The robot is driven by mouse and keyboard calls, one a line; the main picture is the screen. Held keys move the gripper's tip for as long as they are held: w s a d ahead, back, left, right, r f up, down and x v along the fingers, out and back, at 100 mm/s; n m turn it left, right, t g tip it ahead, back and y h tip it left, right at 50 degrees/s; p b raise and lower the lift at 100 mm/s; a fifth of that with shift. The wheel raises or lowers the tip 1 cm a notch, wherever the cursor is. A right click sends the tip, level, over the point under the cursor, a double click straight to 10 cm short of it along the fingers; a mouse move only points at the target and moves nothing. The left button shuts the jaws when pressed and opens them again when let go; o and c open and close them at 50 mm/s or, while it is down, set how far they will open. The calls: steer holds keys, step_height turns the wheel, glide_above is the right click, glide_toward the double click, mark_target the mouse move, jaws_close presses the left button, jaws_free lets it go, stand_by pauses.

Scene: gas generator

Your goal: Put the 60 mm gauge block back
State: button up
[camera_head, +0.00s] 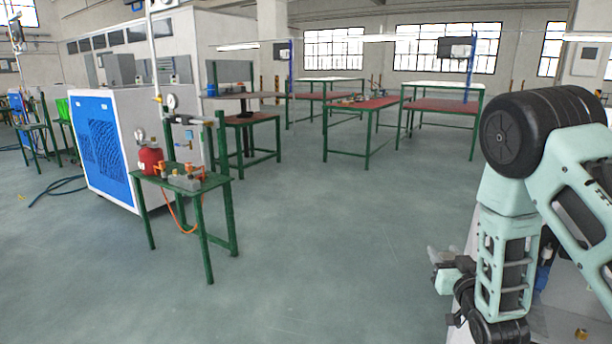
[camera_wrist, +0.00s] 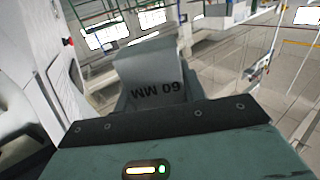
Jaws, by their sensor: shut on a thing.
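The 60 mm gauge block (camera_wrist: 155,85) is a grey metal block marked "60 MM", and the lettering is upside down in the wrist view. My gripper (camera_wrist: 150,104) is shut on it, and the block sticks out beyond the gripper's dark front edge. In the head view my gripper (camera_head: 440,268) hangs at the lower right, in front of open floor, with a grey shape at its tip. The place the block belongs to cannot be made out in either view.
A small green table (camera_head: 208,183) with a red vessel (camera_head: 151,161) and fittings stands left of centre, by a white and blue cabinet (camera_head: 108,150). Red-topped workbenches (camera_head: 365,104) stand farther back. The middle floor is clear. A white surface with small items lies partly behind my arm.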

mark_target(445, 256)
step_height(445, 256, up, 11)
steer(key=p, duration=0.9)
steer(key=shift+h, duration=0.3)
steer(key=s+f, duration=0.1)
steer(key=f, duration=0.2)
steer(key=s+a+f, duration=0.1)
steer(key=f, duration=0.2)
steer(key=s+a+f, duration=0.1)
steer(key=f, duration=0.1)
steer(key=shift+s+a+f, duration=0.1)
steer(key=shift+s+f, duration=0.05)
steer(key=shift+f, duration=0.25)
steer(key=s+d+f, duration=0.2)
steer(key=s+f, duration=0.6)
steer(key=s, duration=0.4)
steer(key=shift+s+d+f, duration=0.15)
steer(key=shift+s+f, duration=0.05)
steer(key=shift+f, duration=0.1)
